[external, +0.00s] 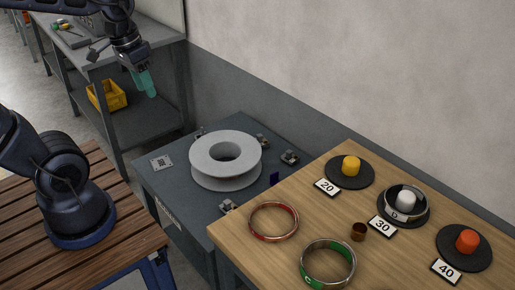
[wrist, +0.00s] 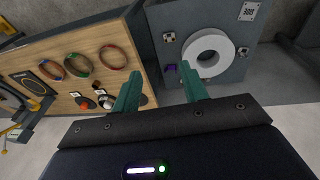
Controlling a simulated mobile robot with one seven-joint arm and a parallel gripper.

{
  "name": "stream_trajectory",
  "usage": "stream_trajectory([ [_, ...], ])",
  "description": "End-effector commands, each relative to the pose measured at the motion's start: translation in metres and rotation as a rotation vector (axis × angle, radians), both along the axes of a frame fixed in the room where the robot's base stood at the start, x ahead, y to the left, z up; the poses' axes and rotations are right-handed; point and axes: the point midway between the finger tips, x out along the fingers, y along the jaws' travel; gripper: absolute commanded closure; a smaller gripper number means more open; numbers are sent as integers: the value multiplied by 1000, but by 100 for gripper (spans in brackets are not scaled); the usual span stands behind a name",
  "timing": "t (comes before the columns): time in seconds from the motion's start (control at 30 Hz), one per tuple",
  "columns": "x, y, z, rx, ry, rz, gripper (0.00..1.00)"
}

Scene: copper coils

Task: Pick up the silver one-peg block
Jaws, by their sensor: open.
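Several small silver-grey blocks stand around the white spool on the grey table; one (external: 289,157) is right of the spool, another (external: 262,141) behind it, and another (external: 228,206) in front. Their pegs are too small to count, so I cannot tell which is the one-peg block. In the wrist view, one small block (wrist: 169,37) is left of the spool and another (wrist: 243,50) right of it. My gripper (external: 151,94) is open and empty, high above the floor at the grey table's far left. Its teal fingers also show in the wrist view (wrist: 159,70), apart from every block.
The adjoining wooden table (external: 325,219) holds rings, pegs and number cards. A shelf holds a yellow bin (external: 108,97).

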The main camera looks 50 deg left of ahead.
Motion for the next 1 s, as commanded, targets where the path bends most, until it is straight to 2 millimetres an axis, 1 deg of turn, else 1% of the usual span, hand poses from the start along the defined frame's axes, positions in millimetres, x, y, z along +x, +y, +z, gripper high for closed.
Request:
stream_trajectory([
  [0.03, 4, -2, -9, -21, 42, 3, 56],
  [0.1, 8, -7, -19, -53, 96, 4, 56],
  [0.4, 23, -25, -60, -212, 307, 18, 56],
  [0.67, 36, -40, -93, -376, 467, 43, 56],
  [1.0, 53, -57, -131, -622, 641, 97, 56],
])
